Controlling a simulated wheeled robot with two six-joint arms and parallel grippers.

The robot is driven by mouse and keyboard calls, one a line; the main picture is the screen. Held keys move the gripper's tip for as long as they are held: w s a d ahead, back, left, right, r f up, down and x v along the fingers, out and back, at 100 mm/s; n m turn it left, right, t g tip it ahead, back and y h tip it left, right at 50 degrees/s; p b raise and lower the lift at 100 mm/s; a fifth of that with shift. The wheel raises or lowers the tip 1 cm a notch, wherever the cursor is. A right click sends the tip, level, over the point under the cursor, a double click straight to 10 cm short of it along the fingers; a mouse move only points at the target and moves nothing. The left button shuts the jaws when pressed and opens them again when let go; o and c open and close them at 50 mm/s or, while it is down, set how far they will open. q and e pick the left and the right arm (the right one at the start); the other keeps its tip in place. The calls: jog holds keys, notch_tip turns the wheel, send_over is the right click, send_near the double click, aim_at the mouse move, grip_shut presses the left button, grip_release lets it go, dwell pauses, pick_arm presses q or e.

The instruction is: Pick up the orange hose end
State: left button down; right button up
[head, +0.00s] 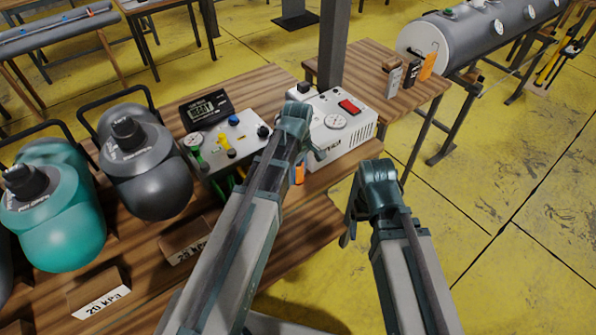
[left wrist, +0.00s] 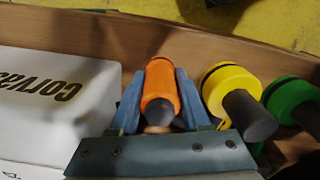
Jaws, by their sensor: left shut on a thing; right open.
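The orange hose end (left wrist: 160,78) stands between the two blue-grey fingers of my left gripper (left wrist: 160,92) in the left wrist view, with a finger against each side. Its dark tip points towards the camera. In the head view only a small orange part of the hose end (head: 299,174) shows beside my left gripper (head: 300,142), which hides the rest. My left gripper is shut on it, low at the wooden table by the white box. My right gripper (head: 358,215) is open and empty, beyond the table's right edge over the yellow floor.
A yellow hose end (left wrist: 228,82) and a green one (left wrist: 292,98) stand just right of the orange one. The white pump box (head: 340,125) is close by on the other side. A valve panel (head: 225,140) and grey tank (head: 146,165) stand further left.

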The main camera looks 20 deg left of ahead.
pick_arm(q)
jog(key=shift+r, duration=0.15)
pick_arm(e)
jog(key=shift+r, duration=0.15)
pick_arm(q)
notch_tip(320, 180, up, 10)
jog(key=p, duration=1)
pick_arm(e)
notch_tip(320, 180, up, 10)
jog(key=shift+c, duration=0.3)
